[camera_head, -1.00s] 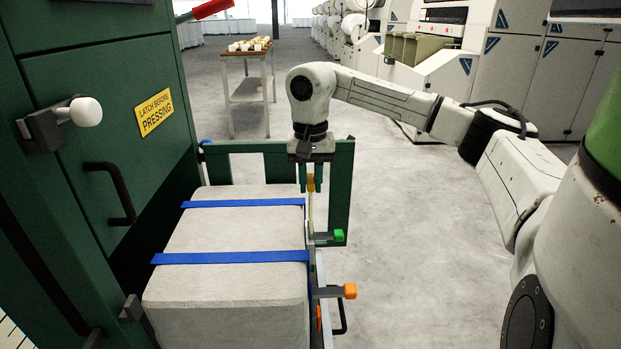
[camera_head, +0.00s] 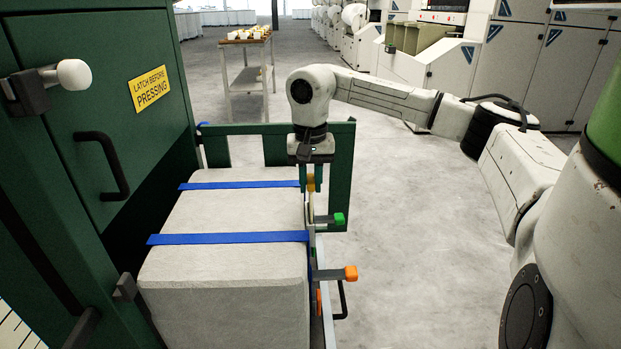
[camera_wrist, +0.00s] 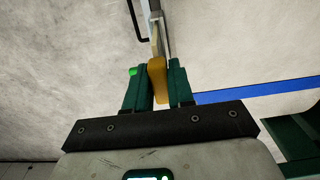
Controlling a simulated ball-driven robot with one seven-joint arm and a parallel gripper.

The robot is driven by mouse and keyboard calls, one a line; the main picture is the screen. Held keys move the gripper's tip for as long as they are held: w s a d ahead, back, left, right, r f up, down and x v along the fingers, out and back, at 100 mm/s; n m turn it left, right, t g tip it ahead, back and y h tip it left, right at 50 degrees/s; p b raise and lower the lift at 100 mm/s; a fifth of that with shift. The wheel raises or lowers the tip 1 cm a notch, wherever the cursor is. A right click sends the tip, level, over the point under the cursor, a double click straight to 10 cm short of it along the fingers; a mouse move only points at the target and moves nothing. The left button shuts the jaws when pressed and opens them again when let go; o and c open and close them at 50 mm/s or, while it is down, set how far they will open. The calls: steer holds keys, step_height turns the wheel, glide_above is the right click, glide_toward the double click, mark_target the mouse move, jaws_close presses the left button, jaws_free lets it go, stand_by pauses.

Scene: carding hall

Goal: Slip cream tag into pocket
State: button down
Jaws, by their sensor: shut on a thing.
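My gripper (camera_head: 311,188) points down at the far right edge of the bale. In the wrist view its green fingers (camera_wrist: 156,88) are shut on an amber block (camera_wrist: 157,78). A thin cream strip (camera_wrist: 155,38) extends beyond the block and looks like the cream tag; in the head view this strip (camera_head: 310,208) hangs below the fingers, beside the bale's right side. Its lower end is hard to make out. A grey metal rail (camera_wrist: 164,20) runs close to the strip. I cannot clearly pick out the pocket, nor tell whether the strip is inside anything.
A grey bale (camera_head: 225,270) with blue straps (camera_head: 230,239) fills the green press's opening. A green-tipped lever (camera_head: 339,219) and an orange-tipped lever (camera_head: 350,273) stick out to the right near the gripper. A green gate (camera_head: 340,180) stands behind. Floor at right is clear.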

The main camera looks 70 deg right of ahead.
steer(key=shift+f+b, duration=0.65)
steer(key=shift+f, duration=0.65)
steer(key=c, duration=0.9)
jaws_free()
step_height(320, 180, up, 11)
steer(key=p, duration=0.3)
steer(key=shift+f, duration=0.15)
